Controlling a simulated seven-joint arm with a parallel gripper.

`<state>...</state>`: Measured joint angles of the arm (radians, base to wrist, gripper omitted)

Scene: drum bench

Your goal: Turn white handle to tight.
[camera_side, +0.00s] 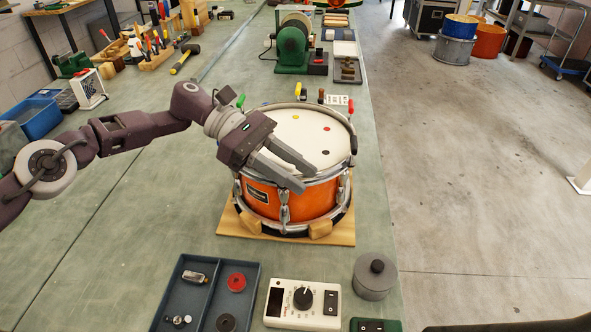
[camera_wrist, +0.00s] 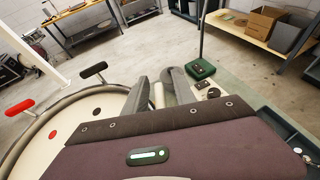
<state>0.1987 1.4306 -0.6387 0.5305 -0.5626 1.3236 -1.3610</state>
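The orange drum (camera_side: 290,203) stands on a wooden board. My gripper (camera_side: 309,181) reaches over its front rim with its two fingers parted. In the wrist view my gripper (camera_wrist: 157,80) has a pale upright piece (camera_wrist: 158,95) between its fingers, which looks like the white handle. A firm grip on it does not show. In the side view the fingers hide that spot. A red handle (camera_wrist: 20,107) and a black handle (camera_wrist: 95,70) stand at the rim. A green handle (camera_side: 240,101) is at the back left. Coloured dots mark the drum head (camera_side: 300,128).
In front of the drum lie a blue-grey tray (camera_side: 195,258), a white control box (camera_side: 320,314) with a dial and a round grey canister (camera_side: 374,281). A green grinder (camera_side: 292,50) stands behind. The bench left of the drum is mostly clear.

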